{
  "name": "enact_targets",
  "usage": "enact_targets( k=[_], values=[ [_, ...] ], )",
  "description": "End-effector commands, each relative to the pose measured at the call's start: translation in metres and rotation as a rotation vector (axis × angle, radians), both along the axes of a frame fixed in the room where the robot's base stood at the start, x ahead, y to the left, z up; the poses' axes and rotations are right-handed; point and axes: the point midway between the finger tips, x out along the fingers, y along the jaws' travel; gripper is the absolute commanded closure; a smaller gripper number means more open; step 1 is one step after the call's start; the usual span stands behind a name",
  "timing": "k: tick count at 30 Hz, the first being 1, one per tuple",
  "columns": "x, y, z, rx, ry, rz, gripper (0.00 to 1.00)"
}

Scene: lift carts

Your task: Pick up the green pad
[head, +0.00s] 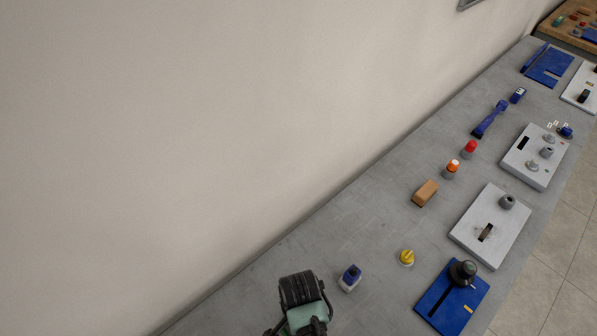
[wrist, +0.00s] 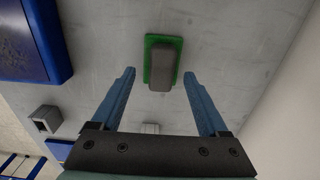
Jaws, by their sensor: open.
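The green pad (wrist: 149,62) shows in the wrist view at the upper middle, as a green rectangular base with a grey block on it. It rests on the grey surface. My gripper (wrist: 158,74) is open, its two blue fingers apart. In the picture, the pad appears between and slightly beyond the fingertips, and no contact shows. The gap in depth between fingers and pad is hard to tell. In the head view, part of my arm shows at the bottom; the pad cannot be made out there.
The long grey bench (head: 330,225) runs along a pale wall (head: 200,100). In the head view, a blue-topped block (head: 350,277), a yellow knob (head: 407,257) and a wooden block (head: 425,193) stand nearby. A blue panel (wrist: 35,40) lies left in the wrist view.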

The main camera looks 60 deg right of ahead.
Motion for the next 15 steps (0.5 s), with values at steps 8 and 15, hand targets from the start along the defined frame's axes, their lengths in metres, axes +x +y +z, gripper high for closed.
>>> enact_targets(
  k=[8, 15],
  values=[
    [0.002, 0.0, -0.027, -0.001, -0.001, -0.002, 0.22],
    [0.002, 0.001, -0.029, -0.001, -0.002, -0.001, 0.22]
  ],
)
